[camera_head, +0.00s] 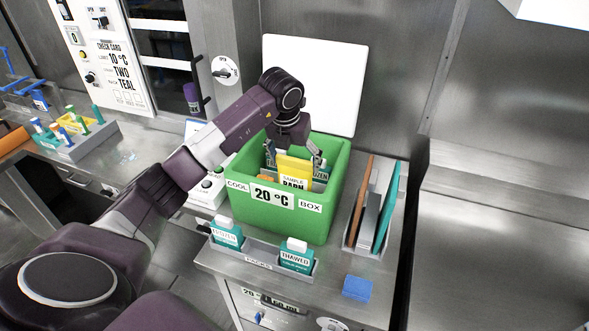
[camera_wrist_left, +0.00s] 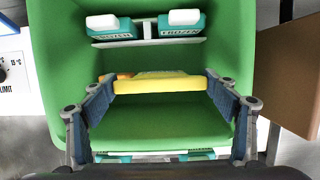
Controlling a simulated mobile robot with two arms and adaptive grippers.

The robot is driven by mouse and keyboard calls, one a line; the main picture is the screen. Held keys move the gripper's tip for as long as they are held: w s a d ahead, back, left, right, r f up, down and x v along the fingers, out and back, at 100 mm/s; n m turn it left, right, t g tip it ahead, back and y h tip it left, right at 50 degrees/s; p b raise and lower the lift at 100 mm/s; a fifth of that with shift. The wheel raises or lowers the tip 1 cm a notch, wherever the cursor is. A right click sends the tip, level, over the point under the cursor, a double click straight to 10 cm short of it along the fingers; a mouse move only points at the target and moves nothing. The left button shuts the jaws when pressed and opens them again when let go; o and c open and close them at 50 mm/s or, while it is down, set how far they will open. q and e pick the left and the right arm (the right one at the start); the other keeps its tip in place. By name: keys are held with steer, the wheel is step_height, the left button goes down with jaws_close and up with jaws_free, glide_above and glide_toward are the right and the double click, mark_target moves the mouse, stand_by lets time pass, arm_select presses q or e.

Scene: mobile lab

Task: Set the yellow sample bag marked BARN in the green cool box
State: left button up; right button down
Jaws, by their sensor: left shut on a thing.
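The yellow sample bag (camera_head: 294,170) marked BARN is inside the opening of the green cool box (camera_head: 285,222), its label facing the front. In the left wrist view the bag (camera_wrist_left: 158,84) lies between the two fingers of my left gripper (camera_wrist_left: 160,92), which is shut on it. In the head view my left gripper (camera_head: 296,152) reaches down into the box from above. The box (camera_wrist_left: 60,50) surrounds the bag in the wrist view. Whether the bag touches the box floor cannot be told. My right gripper is not in view.
Teal packs (camera_wrist_left: 181,24) stand in a rack at one inner wall of the box. A tray in front holds a FROZEN pack (camera_head: 226,233) and a THAWED pack (camera_head: 297,256). A blue block (camera_head: 357,288) and a rack of upright panels (camera_head: 387,205) are to the right.

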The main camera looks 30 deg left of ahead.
mark_target(294, 171)
arm_select(q)
steer(key=shift+f, duration=0.25)
steer(key=shift+s+f, duration=0.1)
steer(key=shift+f, duration=0.2)
step_height(294, 171, down, 3)
steer(key=shift+f+p, duration=0.1)
steer(key=shift+p, duration=0.35)
steer(key=o, duration=1.6)
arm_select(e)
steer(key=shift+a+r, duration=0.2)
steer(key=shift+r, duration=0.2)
